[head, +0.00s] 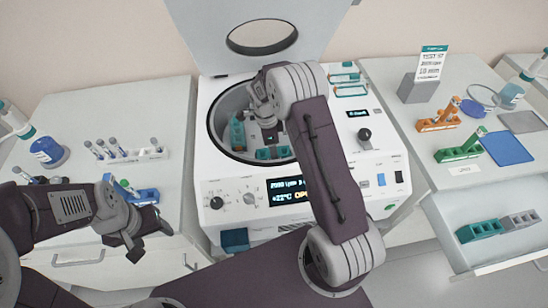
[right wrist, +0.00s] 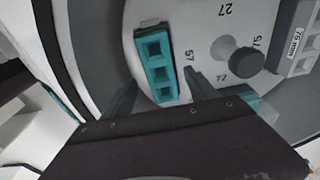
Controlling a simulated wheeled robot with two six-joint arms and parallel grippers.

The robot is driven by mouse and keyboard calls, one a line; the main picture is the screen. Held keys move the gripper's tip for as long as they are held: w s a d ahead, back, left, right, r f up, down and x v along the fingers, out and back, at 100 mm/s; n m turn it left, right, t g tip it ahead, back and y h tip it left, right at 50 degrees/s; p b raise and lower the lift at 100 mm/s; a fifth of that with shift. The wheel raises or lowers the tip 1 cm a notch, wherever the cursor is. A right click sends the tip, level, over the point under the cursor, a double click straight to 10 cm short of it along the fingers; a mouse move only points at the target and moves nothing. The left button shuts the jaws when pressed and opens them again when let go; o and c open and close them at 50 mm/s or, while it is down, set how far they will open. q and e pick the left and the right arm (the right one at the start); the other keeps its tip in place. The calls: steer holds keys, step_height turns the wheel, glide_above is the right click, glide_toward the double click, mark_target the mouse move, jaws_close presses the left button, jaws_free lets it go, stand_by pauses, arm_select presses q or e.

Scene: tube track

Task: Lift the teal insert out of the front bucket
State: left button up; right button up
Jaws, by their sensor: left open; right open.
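The centrifuge (head: 335,135) stands with its lid up. The teal insert in the front bucket (head: 272,153) lies at the near side of the bowl. My right gripper (head: 268,136) reaches into the bowl just above it. In the right wrist view, a teal insert with several square holes (right wrist: 158,68) shows between the open fingers of my right gripper (right wrist: 157,92); it looks not gripped. Whether the fingers touch it, I cannot tell. Another teal insert (head: 237,131) is at the bowl's left. My left gripper (head: 138,232) is open and empty beside the left bench.
The left bench holds a white tube rack (head: 135,155) and a blue rack (head: 147,196). An orange rack (head: 438,123), a green rack (head: 460,154) and a blue mat (head: 508,148) lie on the right bench. An open drawer (head: 510,252) holds a teal rack (head: 479,231) and a grey rack (head: 520,219).

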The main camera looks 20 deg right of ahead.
step_height(320, 180, down, 2)
steer(key=shift+d+f, duration=0.1)
steer(key=shift+f, duration=0.3)
steer(key=c, duration=1.4)
step_height(320, 180, up, 10)
steer(key=shift+r, duration=0.1)
steer(key=shift+c, duration=0.2)
step_height(320, 180, up, 6)
steer(key=p, duration=0.5)
steer(key=shift+r, duration=0.15)
